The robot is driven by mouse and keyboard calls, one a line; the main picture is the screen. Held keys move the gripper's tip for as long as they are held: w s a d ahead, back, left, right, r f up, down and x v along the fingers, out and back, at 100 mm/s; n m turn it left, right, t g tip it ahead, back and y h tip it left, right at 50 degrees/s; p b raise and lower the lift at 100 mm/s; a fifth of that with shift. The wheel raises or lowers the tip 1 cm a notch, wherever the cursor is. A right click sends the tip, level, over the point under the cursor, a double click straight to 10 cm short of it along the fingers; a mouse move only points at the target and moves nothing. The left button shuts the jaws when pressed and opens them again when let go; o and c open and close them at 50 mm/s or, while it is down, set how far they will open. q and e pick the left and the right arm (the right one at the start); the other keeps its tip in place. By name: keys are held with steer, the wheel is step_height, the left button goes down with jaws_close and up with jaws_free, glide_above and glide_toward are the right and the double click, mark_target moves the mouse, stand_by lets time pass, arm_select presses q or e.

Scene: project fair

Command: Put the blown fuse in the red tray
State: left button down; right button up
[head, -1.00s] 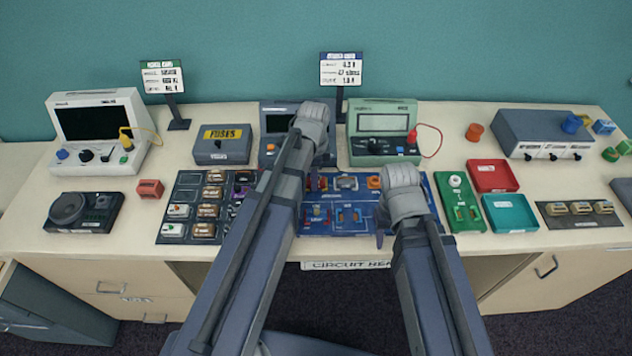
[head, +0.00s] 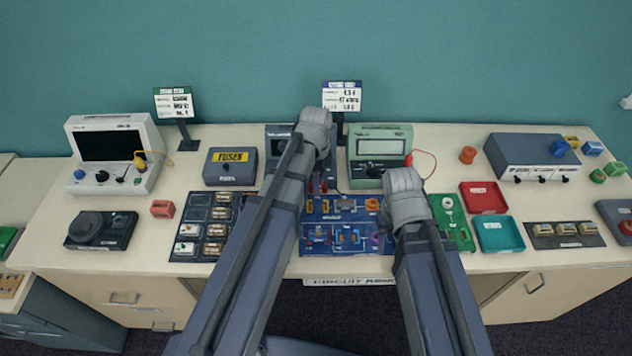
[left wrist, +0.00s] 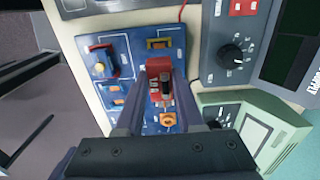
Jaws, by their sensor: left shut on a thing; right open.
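My left gripper (left wrist: 160,82) is shut on a small fuse with a dark and silvery body (left wrist: 166,88), seen between its fingers in the left wrist view. Behind it is a red block (left wrist: 154,68) over the blue circuit board (left wrist: 122,42); I cannot tell whether the fuse is clear of it. In the head view the left arm hides part of the circuit board (head: 312,243). The red tray (head: 484,198) lies right of the board, and its visible floor is empty. My right gripper (head: 388,243) is open by the board's right edge, mostly hidden by its wrist.
A teal tray (head: 500,234) sits in front of the red one, and a green board (head: 449,221) to their left. Meters stand behind the circuit board. A fuse box (head: 230,168) and a dark rack of parts (head: 203,226) are on the left.

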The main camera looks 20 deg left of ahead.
arm_select(q)
steer(key=shift+r, duration=0.7)
arm_select(e)
steer(key=shift+r, duration=0.7)
arm_select(q)
steer(key=shift+p, duration=0.3)
steer(key=shift+r+p, duration=1.45)
steer(key=shift+r, duration=0.05)
arm_select(e)
step_height(320, 180, up, 3)
steer(key=shift+f, duration=0.1)
arm_select(q)
steer(key=shift+f, duration=0.15)
arm_select(e)
steer(key=shift+f, duration=0.1)
arm_select(q)
step_height(320, 180, down, 7)
steer(key=b, duration=0.7)
steer(key=shift+r, duration=0.4)
arm_select(e)
step_height(320, 180, down, 6)
